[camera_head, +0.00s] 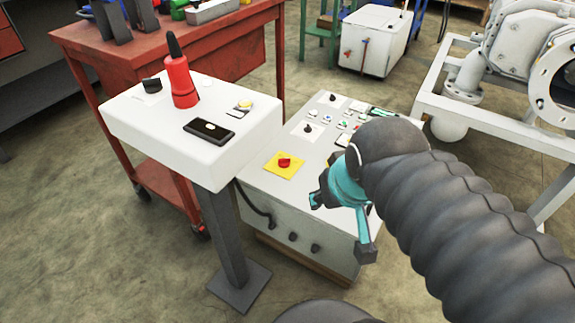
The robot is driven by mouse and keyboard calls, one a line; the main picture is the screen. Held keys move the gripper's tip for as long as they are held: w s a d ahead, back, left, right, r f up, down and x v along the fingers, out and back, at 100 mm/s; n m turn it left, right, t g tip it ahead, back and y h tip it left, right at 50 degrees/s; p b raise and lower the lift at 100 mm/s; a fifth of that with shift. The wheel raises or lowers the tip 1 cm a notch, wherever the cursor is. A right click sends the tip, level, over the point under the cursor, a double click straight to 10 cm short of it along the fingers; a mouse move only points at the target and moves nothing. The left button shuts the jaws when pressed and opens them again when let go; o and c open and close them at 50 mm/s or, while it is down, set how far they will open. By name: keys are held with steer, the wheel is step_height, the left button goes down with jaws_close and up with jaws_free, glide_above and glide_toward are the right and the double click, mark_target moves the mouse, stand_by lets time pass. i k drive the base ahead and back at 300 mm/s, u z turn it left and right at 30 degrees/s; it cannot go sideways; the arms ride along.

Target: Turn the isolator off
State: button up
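A red rotary switch on a yellow plate, which looks like the isolator (284,161), sits on the sloped top of the white control cabinet (300,225), near its lower left corner. The direction its knob points is too small to read surely. My gripper (340,226) is teal with dark fingertips. It hangs over the front right part of the cabinet, to the right of and nearer than the switch. Its fingers are spread apart with nothing visible between them. My gripper and arm hide the right part of the cabinet top.
A white pedestal box (190,128) on a grey post stands left of the cabinet, with a red upright device (180,82) on it. A red workbench (165,45) is behind. White pump machinery (500,80) is at right. The floor in front is clear.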

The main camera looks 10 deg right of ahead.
mark_target(285, 163)
steer(key=k, duration=0.4)
steer(key=z, duration=0.9)
steer(key=i, duration=0.7)
steer(key=u, duration=1.2)
